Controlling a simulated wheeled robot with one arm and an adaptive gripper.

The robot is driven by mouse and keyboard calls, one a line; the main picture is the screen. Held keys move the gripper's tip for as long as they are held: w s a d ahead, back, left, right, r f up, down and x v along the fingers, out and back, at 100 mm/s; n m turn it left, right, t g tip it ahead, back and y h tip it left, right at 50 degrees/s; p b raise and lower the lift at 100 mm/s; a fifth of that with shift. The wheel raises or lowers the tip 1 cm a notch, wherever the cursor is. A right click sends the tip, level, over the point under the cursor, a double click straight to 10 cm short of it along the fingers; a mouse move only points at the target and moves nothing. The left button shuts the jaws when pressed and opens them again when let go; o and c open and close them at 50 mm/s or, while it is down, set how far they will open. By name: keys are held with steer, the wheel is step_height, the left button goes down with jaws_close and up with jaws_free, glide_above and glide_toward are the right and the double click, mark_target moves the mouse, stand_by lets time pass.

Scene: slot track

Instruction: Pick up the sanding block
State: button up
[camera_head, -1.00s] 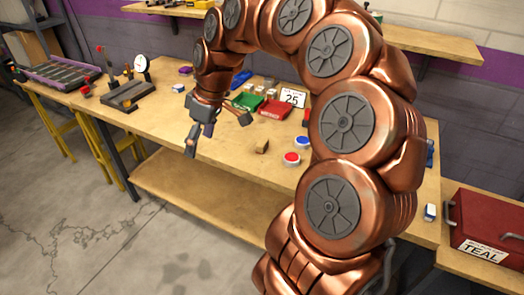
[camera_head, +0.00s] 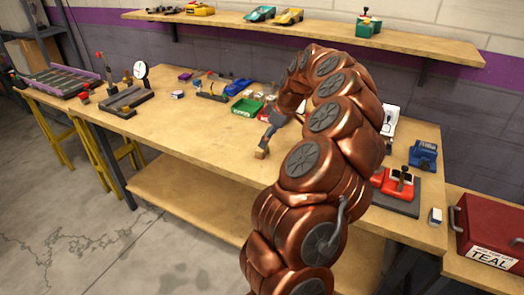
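A small brown block (camera_head: 261,153), which looks like the sanding block, rests on the workbench near its front edge, left of my arm. My gripper (camera_head: 266,138) points down just above it, with a grey finger at or very near the block's top. Most of the gripper is hidden behind my copper arm. I cannot tell whether the fingers are open or shut, or whether they touch the block.
The wooden workbench (camera_head: 185,132) is clear left of the block. A green bin (camera_head: 247,107) and blue car (camera_head: 238,86) stand behind. A red device (camera_head: 394,183) sits right of my arm. A red toolbox (camera_head: 490,232) stands far right, and a shelf (camera_head: 335,34) hangs above.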

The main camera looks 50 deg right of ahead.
mark_target(262, 150)
steer(key=shift+w+a+f, duration=0.15)
steer(key=shift+a+f, duration=0.15)
steer(key=shift+f, duration=0.2)
steer(key=shift+p+x, duration=0.55)
steer(key=shift+x, duration=1.45)
steer(key=shift+a, duration=0.15)
steer(key=shift+c, duration=0.4)
steer(key=c, duration=1.2)
